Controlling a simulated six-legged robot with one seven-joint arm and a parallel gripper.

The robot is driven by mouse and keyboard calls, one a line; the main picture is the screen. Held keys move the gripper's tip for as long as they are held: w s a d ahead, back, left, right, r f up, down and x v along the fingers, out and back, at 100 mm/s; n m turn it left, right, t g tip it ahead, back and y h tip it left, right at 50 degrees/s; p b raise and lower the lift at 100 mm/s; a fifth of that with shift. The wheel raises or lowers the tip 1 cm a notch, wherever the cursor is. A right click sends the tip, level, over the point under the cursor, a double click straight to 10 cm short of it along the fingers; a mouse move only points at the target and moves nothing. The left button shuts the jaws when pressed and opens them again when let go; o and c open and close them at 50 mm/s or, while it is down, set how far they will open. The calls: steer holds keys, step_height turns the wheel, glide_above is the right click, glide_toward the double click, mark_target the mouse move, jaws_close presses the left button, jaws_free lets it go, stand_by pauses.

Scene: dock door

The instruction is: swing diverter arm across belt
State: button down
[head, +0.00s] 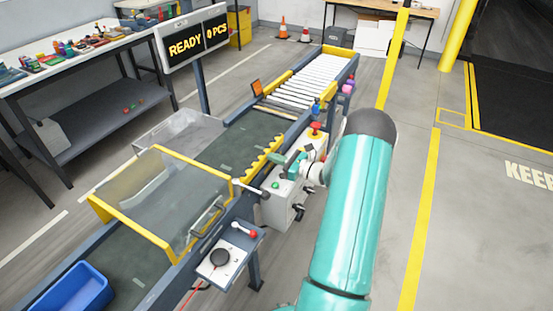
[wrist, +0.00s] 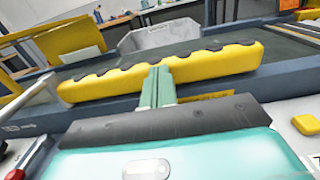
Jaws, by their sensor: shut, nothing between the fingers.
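The diverter arm is a yellow bar with dark scalloped pads (head: 264,164), lying along the near side of the dark belt (head: 222,150). In the wrist view the diverter arm (wrist: 215,64) runs across the picture, tilted up to the right. My gripper (wrist: 158,72) is shut and empty, its green fingers in front of the middle of the bar's near side. I cannot tell whether they touch it. In the head view my gripper (head: 285,168) is small and partly hidden beside the near belt rail.
A clear guard with a yellow frame (head: 130,228) covers the nearer belt, and a blue bin (head: 75,290) sits at its near end. A grey control box (head: 285,205) and a lever panel (head: 222,262) stand on the near side. White rollers (head: 308,78) lie beyond. The floor at right is clear.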

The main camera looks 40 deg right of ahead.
mark_target(262, 152)
steer(key=w+n+y, duration=0.1)
steer(key=w, duration=0.1)
steer(key=w+a+n+g+y, duration=0.1)
steer(key=w+g+y, duration=0.1)
steer(key=w, duration=0.1)
steer(key=shift+w+a+n+y, duration=0.3)
steer(key=shift+w+n+y, duration=0.05)
steer(key=shift+n+y, duration=0.05)
steer(key=shift+w+a, duration=0.1)
steer(key=shift+w, duration=0.15)
steer(key=shift+s, duration=0.1)
